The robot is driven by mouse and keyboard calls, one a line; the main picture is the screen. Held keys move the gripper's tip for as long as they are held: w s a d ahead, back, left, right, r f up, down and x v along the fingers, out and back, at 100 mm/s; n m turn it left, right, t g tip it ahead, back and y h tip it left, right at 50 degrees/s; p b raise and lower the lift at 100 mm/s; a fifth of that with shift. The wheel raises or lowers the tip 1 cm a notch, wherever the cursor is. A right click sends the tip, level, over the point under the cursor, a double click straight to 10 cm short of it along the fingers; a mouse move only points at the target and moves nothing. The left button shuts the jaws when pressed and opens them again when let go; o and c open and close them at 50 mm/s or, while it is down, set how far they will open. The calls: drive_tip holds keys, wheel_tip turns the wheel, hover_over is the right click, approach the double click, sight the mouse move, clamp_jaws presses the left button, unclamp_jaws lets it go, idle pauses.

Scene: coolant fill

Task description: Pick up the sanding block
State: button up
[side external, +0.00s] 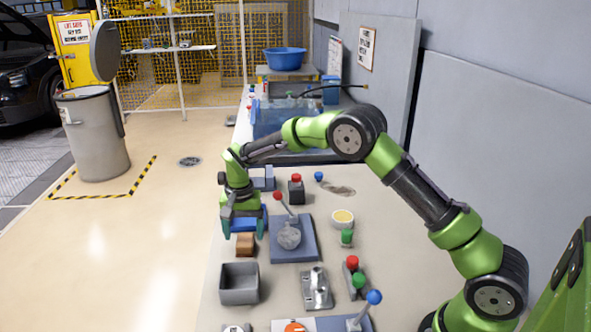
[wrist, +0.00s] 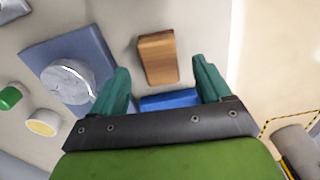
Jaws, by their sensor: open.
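A brown wooden block, which looks like the sanding block (side external: 245,245), lies on the bench just below my gripper (side external: 243,234) in the side view. In the wrist view the wooden block (wrist: 158,57) lies ahead of and between the two teal fingers of my gripper (wrist: 160,68), lengthwise and slightly tilted. The fingers are spread apart with nothing held, and a gap shows on each side of the block. A blue part (wrist: 170,100) shows between the finger bases; I cannot tell whether it belongs to the gripper.
A blue-grey plate with a round grey knob (side external: 289,237) and a red-tipped lever stands close to the right of the block. A grey open bin (side external: 239,283) stands in front of it. A yellow-topped cup (side external: 343,219) and a green button (side external: 347,237) are farther right. The bench's left edge is near.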

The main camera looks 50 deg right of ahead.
sight(245, 240)
wheel_tip(245, 240, down, 3)
drive_tip(key=shift+f, duration=0.2)
drive_tip(key=shift+c, duration=0.3)
drive_tip(key=c, duration=1)
drive_tip(key=shift+r, duration=0.1)
drive_tip(key=shift+c, duration=0.2)
wheel_tip(245, 240, up, 10)
